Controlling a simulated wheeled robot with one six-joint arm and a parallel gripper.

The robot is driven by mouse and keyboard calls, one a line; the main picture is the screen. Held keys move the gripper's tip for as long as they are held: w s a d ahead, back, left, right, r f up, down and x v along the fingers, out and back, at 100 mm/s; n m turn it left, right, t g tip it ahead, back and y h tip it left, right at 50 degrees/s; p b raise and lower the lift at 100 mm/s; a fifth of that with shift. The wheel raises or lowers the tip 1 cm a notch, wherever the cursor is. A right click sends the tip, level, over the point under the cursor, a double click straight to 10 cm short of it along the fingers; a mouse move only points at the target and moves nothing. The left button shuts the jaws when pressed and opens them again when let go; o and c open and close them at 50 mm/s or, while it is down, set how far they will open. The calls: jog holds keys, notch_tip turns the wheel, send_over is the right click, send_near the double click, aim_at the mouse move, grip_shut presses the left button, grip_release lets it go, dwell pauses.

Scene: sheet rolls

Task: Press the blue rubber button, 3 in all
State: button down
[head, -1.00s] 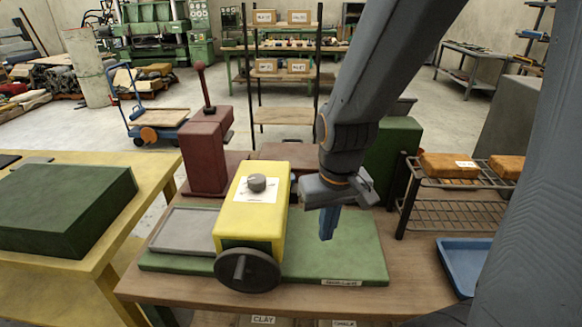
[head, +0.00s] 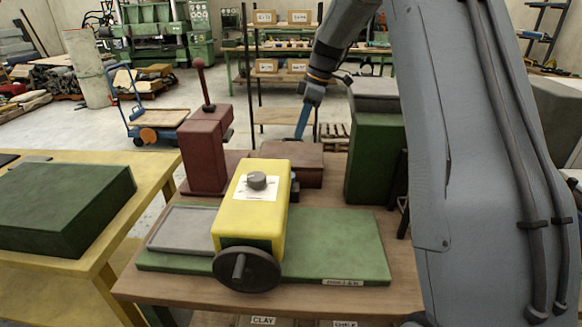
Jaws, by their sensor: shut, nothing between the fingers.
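My gripper (head: 301,134) is shut and empty, its blue fingers pointing down. In the picture its tip is just above the low dark red block (head: 292,165) behind the yellow machine. I cannot tell whether it touches anything. The yellow machine (head: 262,215) has a grey knob on a white plate (head: 256,185) on top and a dark handwheel (head: 246,269) in front. It stands on a green base plate (head: 335,245). A small dark bluish part (head: 294,187) shows at the machine's right side. I cannot tell whether it is the blue rubber button, and no other candidate is clear.
A dark red lever machine (head: 205,150) stands behind left. A grey tray (head: 182,230) lies left of the yellow machine. A tall green block (head: 374,160) stands at the right. The green plate's right part is clear. A yellow table (head: 100,245) is at the left.

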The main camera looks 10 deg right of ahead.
jog(key=p+x, duration=0.1)
jog(key=x, duration=0.3)
jog(key=p+x, duration=0.2)
jog(key=x, duration=0.2)
jog(key=p+x, duration=0.2)
jog(key=x, duration=0.2)
jog(key=shift+s+d+f, duration=0.15)
jog(key=shift+d+f, duration=0.05)
jog(key=shift+d, duration=0.1)
jog(key=shift+f, duration=0.85)
jog(key=shift+f+b, duration=0.75)
jog(key=shift+f, duration=0.3)
